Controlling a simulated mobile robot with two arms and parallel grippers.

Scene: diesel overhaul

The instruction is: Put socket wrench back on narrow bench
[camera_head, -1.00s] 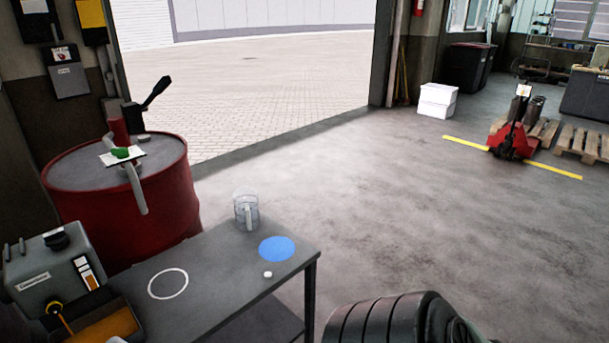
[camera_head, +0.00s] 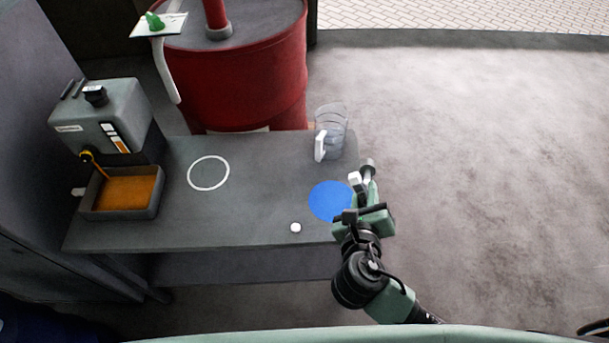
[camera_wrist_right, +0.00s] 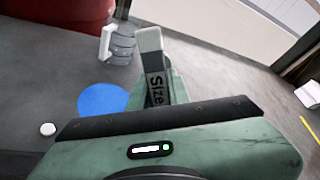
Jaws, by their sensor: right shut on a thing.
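My right gripper (camera_head: 362,182) is over the right end of the dark grey bench (camera_head: 250,205), beside the blue disc. It is shut on a small grey metal piece with a round end, which looks like the socket wrench (camera_head: 368,167). Most of the piece is hidden by the gripper. In the right wrist view a pale block and a dark strip lettered "Size" stand up beyond the gripper body; I cannot tell which part is wrench and which is finger. My left gripper is not in view.
A clear jug (camera_head: 331,130) stands at the bench's far right corner. The bench top bears a blue disc (camera_head: 328,201), a white ring (camera_head: 208,173) and a small white knob (camera_head: 295,227). A grey machine with an orange tray (camera_head: 125,192) is at left. A red drum (camera_head: 255,75) stands behind.

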